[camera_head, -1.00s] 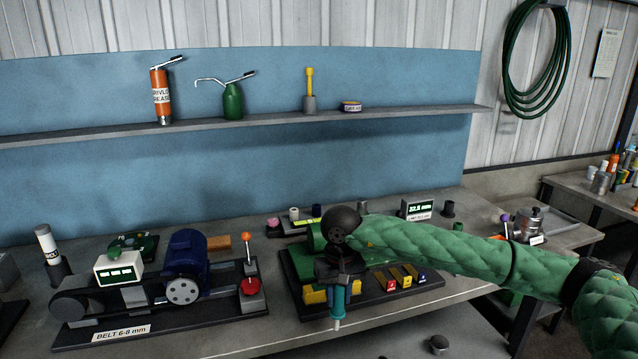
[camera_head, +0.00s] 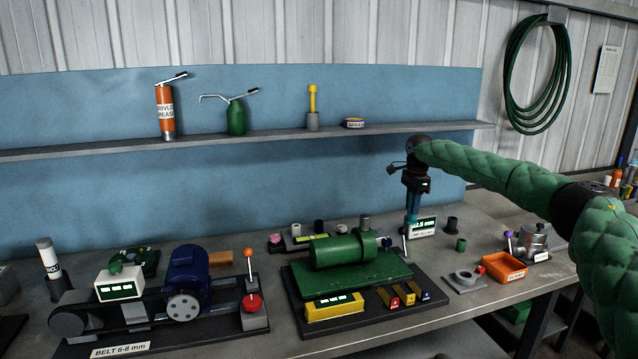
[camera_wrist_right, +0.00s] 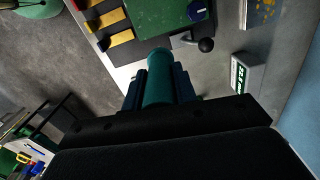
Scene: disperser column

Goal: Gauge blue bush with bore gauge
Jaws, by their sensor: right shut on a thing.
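My right gripper (camera_head: 411,212) is shut on a teal cylindrical tool, which looks like the bore gauge (camera_wrist_right: 158,82). It holds the tool pointing down, in front of a small digital display (camera_head: 427,224) reading in mm, which it partly hides. In the right wrist view the tool sits between the dark fingers, and the display (camera_wrist_right: 240,80) is to its right. A dark blue bush (camera_head: 320,227) stands at the back of the bench among other small bushes, well left of the gripper. My left gripper is not in view.
A green cylinder machine (camera_head: 340,250) with a lever stands left of the gripper. Dark and green bushes (camera_head: 461,244), a grey ring block (camera_head: 464,279) and an orange tray (camera_head: 503,268) are to the right. A belt drive (camera_head: 150,310) fills the left bench.

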